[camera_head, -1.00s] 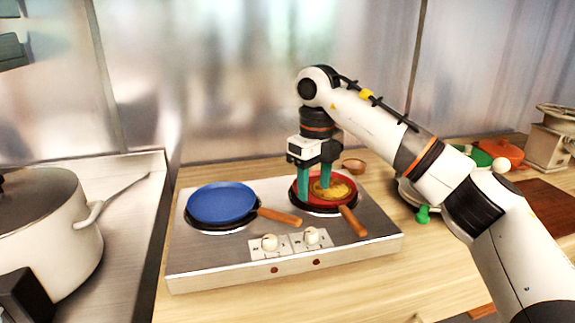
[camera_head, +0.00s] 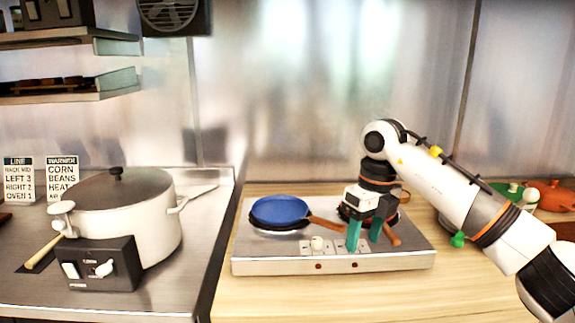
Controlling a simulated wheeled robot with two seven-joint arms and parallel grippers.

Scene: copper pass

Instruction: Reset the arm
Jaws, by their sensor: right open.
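My right gripper (camera_head: 367,232) points down with its two green fingers apart, in front of the right burner of the silver stove (camera_head: 290,262). A red pan (camera_head: 346,212) on that burner is mostly hidden behind the gripper; its wooden handle (camera_head: 391,236) shows to the right of the fingers. What lies in this pan cannot be seen now. A blue pan (camera_head: 279,211) with a wooden handle sits on the left burner, apart from the gripper. My left gripper is not in view.
A large lidded white pot (camera_head: 150,222) and a dark control box (camera_head: 100,265) stand on the metal counter at left. Wall shelves (camera_head: 60,92) hang upper left. Green and orange cookware (camera_head: 556,196) sits at far right. The wooden counter (camera_head: 320,300) before the stove is clear.

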